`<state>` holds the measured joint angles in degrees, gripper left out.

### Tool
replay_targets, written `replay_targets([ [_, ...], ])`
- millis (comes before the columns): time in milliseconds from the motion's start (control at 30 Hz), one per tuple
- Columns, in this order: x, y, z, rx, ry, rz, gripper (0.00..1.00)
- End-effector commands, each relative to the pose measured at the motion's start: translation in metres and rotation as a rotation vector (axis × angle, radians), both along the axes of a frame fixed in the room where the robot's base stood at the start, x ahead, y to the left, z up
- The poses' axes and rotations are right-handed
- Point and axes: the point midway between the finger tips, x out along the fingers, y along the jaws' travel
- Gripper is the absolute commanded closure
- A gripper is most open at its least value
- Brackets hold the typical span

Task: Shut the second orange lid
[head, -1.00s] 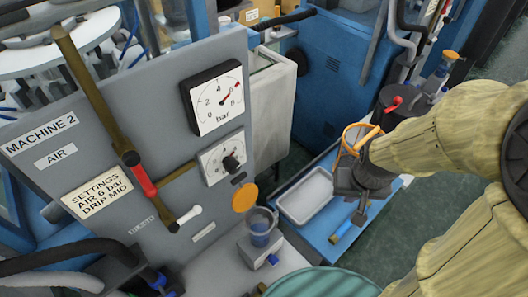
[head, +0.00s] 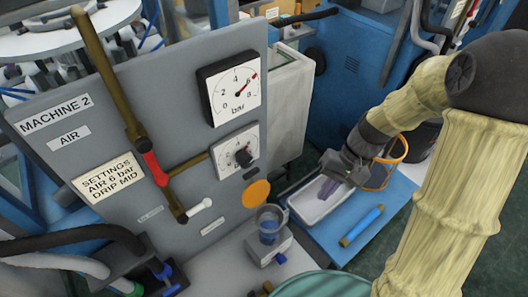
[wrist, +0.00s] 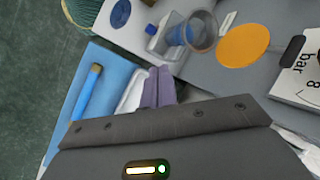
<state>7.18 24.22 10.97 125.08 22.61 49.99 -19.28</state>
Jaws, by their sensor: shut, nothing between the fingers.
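An orange round lid (head: 256,193) stands up open behind a clear cup (head: 268,224) with blue liquid, on a grey block with a blue knob. In the wrist view the lid (wrist: 243,45) is right of the cup (wrist: 192,35), beyond my fingertips. Only this one orange lid shows clearly now. My gripper (head: 328,188) is above the white tray, right of the cup and apart from it. Its two purple fingers (wrist: 158,86) are together with nothing between them.
An orange-rimmed object (head: 400,149) is beside my wrist. The grey panel (head: 180,125) with gauges and a red-marked lever stands left. Space between gripper and cup looks clear.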

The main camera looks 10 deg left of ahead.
Motion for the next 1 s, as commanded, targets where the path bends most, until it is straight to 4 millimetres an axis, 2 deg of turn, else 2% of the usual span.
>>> replay_targets([
  [33,0.007,0.012,-0.009,0.077,0.054,0.010,1.00],
  [100,0.016,0.031,-0.011,0.199,0.122,0.029,1.00],
  [300,0.049,0.075,-0.002,0.610,0.260,0.070,1.00],
  [500,0.081,0.089,0.017,0.956,0.295,0.086,1.00],
  [633,0.089,0.089,0.024,1.033,0.294,0.089,1.00],
  [1000,0.087,0.092,0.025,1.032,0.296,0.091,1.00],
])
